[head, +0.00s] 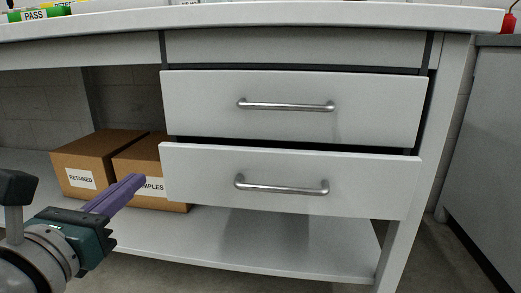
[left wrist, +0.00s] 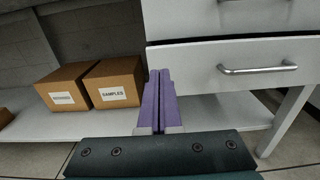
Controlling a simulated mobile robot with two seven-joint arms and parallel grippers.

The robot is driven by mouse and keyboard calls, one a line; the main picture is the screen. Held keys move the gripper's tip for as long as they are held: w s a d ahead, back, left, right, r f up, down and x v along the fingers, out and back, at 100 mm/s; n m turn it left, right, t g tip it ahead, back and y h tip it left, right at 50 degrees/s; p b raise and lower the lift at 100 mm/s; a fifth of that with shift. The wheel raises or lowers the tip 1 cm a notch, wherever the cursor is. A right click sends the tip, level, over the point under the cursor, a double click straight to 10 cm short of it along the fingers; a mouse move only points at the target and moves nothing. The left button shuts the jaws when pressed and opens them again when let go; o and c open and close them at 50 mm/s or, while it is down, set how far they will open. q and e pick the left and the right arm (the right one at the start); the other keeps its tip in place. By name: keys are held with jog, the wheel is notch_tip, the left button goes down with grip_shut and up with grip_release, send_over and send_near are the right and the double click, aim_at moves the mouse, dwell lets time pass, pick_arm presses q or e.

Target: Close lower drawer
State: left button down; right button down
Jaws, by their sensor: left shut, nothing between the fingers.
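The lower drawer (head: 290,205) is a light grey front with a silver bar handle (head: 282,186). It stands out from the bench, with a dark gap above its top edge. It also shows in the left wrist view (left wrist: 220,80), at upper right. The upper drawer (head: 290,125) above it has a similar handle and also seems to stand out a little. My left gripper (head: 138,181) has purple fingers, pressed together and empty. It is left of the lower drawer, in front of the boxes. Contact with the drawer cannot be told. My right gripper is not in view.
Two cardboard boxes, one labelled RETAINED (head: 78,180) and one labelled SAMPLES (head: 170,204), sit on the bench's lower shelf (head: 250,250). A bench leg (head: 397,250) stands right of the drawers. Floor in front looks clear.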

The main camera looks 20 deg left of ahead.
aim_at(172, 150)
pick_arm(q)
jog(key=x, duration=1)
jog(key=shift+w+b, duration=0.1)
jog(key=shift+b, duration=0.3)
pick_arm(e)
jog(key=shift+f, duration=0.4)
